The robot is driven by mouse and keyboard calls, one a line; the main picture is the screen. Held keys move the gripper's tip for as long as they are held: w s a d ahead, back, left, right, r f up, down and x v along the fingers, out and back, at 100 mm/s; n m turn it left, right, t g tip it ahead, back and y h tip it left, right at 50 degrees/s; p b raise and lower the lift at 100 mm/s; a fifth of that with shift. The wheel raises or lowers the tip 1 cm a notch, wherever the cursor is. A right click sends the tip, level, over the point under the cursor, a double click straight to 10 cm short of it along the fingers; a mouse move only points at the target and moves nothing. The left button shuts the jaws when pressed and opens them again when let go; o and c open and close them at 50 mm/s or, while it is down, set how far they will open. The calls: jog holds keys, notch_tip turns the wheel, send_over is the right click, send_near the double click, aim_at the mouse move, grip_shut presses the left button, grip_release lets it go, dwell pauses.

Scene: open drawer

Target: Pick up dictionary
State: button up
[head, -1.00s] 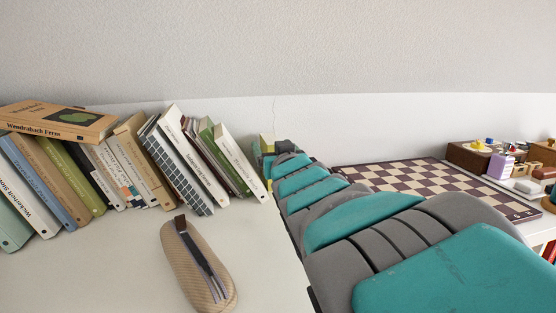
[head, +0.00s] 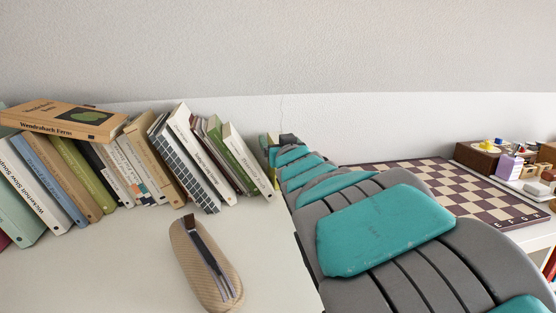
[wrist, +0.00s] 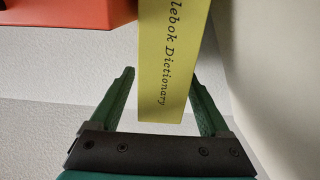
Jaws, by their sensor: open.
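The dictionary (wrist: 176,60) is a yellow book with "Dictionary" printed in dark letters on its spine. In the wrist view it reaches down from the top edge, with its lower end between the two green fingers. My gripper (wrist: 162,74) is open, one finger on each side of the spine. A gap shows at the left finger; the right finger is very near the book, and I cannot tell if it touches. In the head view my gripper is small and far off, mostly hidden by my arm, with a yellowish sliver (head: 265,143) beside it, perhaps the dictionary.
An orange-red object (wrist: 65,14) is at the wrist view's top left. Leaning books (head: 150,165) fill the left back, with an orange book (head: 62,118) flat on top. A pencil case (head: 206,265) lies in front. A chessboard (head: 440,185) lies right of my arm.

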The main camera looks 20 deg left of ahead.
grip_shut()
dwell(0.5)
dwell(0.8)
